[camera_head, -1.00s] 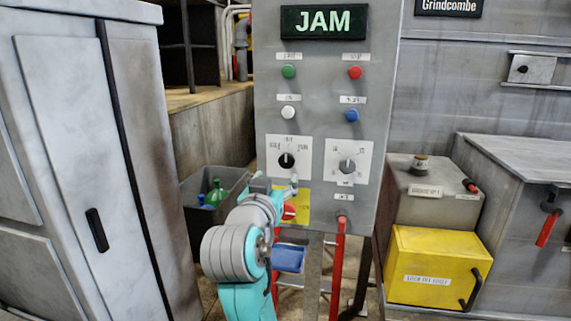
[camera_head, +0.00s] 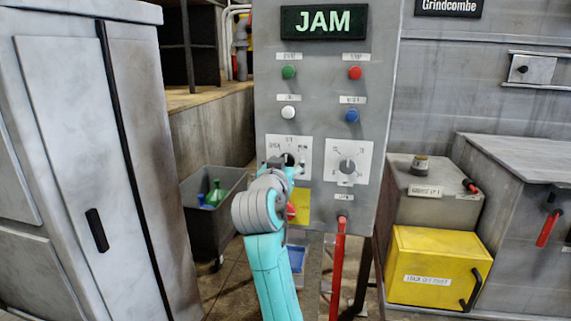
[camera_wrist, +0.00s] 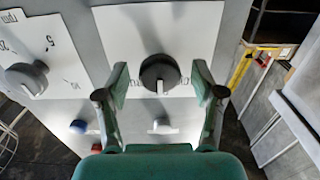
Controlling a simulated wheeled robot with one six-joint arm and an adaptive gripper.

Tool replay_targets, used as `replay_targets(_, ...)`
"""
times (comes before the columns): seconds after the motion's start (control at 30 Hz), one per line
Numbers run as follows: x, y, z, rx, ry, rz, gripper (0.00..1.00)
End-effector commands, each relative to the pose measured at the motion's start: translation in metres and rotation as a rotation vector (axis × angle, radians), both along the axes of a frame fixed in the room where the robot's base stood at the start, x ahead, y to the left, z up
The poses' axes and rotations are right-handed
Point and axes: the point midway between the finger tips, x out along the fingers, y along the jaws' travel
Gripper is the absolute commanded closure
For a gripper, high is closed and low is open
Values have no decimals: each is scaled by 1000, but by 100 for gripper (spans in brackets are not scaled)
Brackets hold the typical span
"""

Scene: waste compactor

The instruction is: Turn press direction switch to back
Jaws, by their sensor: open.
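The press direction switch is a black round knob with a light pointer bar on a white plate (camera_head: 272,146) on the grey control panel. In the wrist view the black knob (camera_wrist: 160,74) sits between and just beyond the two fingertips. My gripper (camera_wrist: 160,90) is open around the knob's sides, and I cannot tell whether it touches. In the head view my gripper (camera_head: 285,163) covers part of the knob. The plate's lettering is partly hidden by the fingers.
A grey dial (camera_head: 348,167) is on the plate to the right. Green (camera_head: 289,72), red (camera_head: 355,73), white (camera_head: 288,113) and blue (camera_head: 352,116) buttons sit above. A red lever (camera_head: 338,265) hangs below. The display (camera_head: 323,22) reads JAM.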

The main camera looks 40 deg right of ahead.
Motion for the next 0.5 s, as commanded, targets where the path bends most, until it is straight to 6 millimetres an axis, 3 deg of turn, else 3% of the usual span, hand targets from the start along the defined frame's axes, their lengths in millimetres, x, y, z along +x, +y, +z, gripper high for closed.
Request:
replay_targets(0.1, 0, 0, 0, 0, 0, 0, 32)
replay_targets(0.13, 0, 0, 0, 0, 0, 0, 37)
replay_targets(0.3, 0, 0, 0, 0, 0, 0, 80)
replay_targets(0.37, 0, 0, 0, 0, 0, 0, 92)
replay_targets(0.5, 0, 0, 0, 0, 2, 0, 92)
